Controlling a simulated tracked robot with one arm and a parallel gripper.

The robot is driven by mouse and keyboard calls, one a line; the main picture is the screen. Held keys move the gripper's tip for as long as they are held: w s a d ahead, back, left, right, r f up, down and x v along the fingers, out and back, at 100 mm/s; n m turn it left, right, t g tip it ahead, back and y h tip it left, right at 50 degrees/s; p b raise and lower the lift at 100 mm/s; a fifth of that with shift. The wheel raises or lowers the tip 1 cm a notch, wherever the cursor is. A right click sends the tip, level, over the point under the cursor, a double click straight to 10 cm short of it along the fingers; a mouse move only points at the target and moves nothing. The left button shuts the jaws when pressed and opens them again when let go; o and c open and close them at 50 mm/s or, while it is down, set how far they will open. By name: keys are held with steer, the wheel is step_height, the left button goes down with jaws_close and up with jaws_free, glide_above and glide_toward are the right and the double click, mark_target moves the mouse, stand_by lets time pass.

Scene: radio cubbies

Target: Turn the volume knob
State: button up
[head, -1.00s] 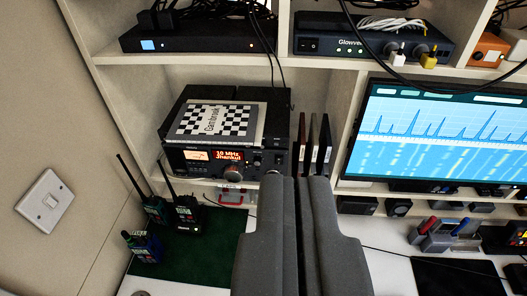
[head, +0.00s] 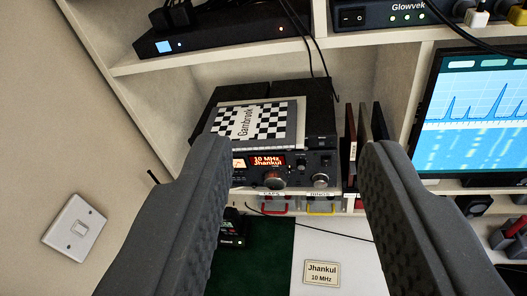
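The radio (head: 290,168) is a black box in a shelf cubby, with a lit red display (head: 268,161) reading "10 MHz Jhankul". On its front are a large silver knob (head: 274,182), another silver knob (head: 320,181) to its right, and a smaller knob (head: 301,163) above. No label that I can read tells which is the volume knob. My gripper (head: 297,160) is open and empty, its two dark grey fingers spread wide on either side of the radio front. The fingers look closer to the camera than the radio. The left finger hides the radio's left edge.
A monitor (head: 480,110) is at right, a wall switch (head: 74,228) at left. Cables hang above the radio.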

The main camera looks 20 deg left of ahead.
steer(key=w+a+f+m, duration=0.3)
steer(key=w+a+f, duration=0.1)
steer(key=w+f, duration=0.6)
steer(key=m+t+h, duration=0.2)
steer(key=m+h, duration=0.2)
steer(key=m, duration=0.5)
glide_toward(300, 169)
steer(key=w, duration=0.2)
steer(key=w+b, duration=0.1)
steer(key=w, duration=0.1)
steer(key=w+d+b, duration=0.1)
steer(key=w, duration=0.1)
steer(key=shift+r, duration=0.15)
steer(key=shift+w+y, duration=0.35)
steer(key=shift+y, duration=0.05)
steer(key=shift+w+d+b, duration=0.15)
steer(key=shift+w+b, duration=0.15)
steer(key=shift+w, duration=0.4)
jaws_close()
